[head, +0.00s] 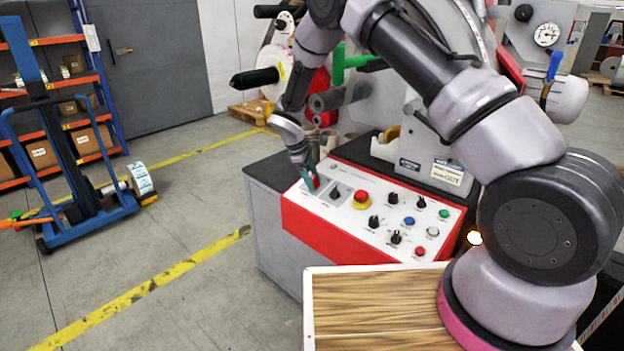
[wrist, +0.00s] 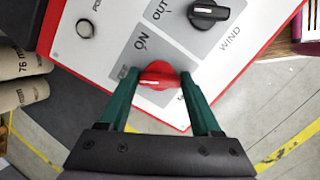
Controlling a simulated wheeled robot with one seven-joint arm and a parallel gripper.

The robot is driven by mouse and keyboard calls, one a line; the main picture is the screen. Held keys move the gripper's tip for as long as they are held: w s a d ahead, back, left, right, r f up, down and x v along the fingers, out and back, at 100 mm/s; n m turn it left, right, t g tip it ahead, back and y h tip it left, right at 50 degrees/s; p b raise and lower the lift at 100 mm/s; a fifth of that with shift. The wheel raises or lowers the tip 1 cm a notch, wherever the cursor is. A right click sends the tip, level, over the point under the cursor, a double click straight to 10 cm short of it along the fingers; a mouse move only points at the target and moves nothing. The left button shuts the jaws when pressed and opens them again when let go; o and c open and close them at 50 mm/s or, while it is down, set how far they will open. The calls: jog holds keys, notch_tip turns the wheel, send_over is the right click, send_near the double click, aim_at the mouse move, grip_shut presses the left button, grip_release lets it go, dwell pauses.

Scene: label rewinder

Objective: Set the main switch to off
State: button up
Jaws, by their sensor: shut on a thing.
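The red main switch (wrist: 158,75) sits on a grey plate near the corner of the white control panel, with "ON" printed beside it. In the wrist view its grip lies roughly left to right, with a pale mark on it. My gripper (wrist: 159,82) is shut on the switch, one green finger at each end of it. Other lettering on the plate is partly hidden by the fingers. In the head view my gripper (head: 308,178) reaches down to the panel's far left corner, and only a bit of red shows between the fingers.
A black selector knob (wrist: 208,13) marked "OUT" and "WIND" is beside the switch. The panel (head: 325,214) also has a red emergency stop (head: 362,199) on yellow, and several knobs and buttons. A wooden top (head: 375,300) is in front. Rollers stand behind the panel.

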dwell(0.6)
jog(key=o, duration=1.4)
jog(key=shift+r, duration=0.1)
jog(key=v, duration=1)
jog(key=shift+s+a+r, duration=0.1)
jog(key=shift+a+r, duration=0.05)
jog(key=shift+r, duration=0.15)
